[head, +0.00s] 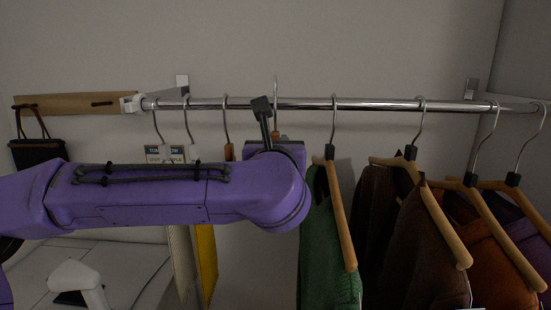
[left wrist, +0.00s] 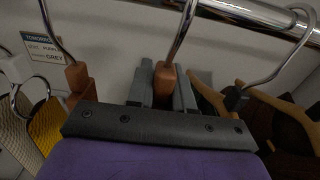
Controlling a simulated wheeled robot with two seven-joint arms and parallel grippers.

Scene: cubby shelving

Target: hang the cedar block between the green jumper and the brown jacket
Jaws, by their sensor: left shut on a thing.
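The cedar block (left wrist: 165,78) is a small reddish-brown piece on a thin metal hook. My left gripper (left wrist: 163,90) is shut on it, a grey finger on each side. In the head view the block's top (head: 276,134) shows just past my purple wrist, left of the green jumper. Its hook rises higher than the other hooks; whether it touches the rail I cannot tell. The green jumper (head: 322,250) hangs on a wooden hanger. The brown jacket (head: 420,255) hangs to its right, with a gap between their hooks. My left fingers are hidden in the head view. My right gripper is not in view.
The chrome rail (head: 375,104) runs across the view. Another wooden block (head: 229,152) hangs to the left, near a yellow item (head: 206,262). A rust garment (head: 500,265) hangs right of the jacket. A dark bag (head: 38,153) hangs from the peg board (head: 75,103).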

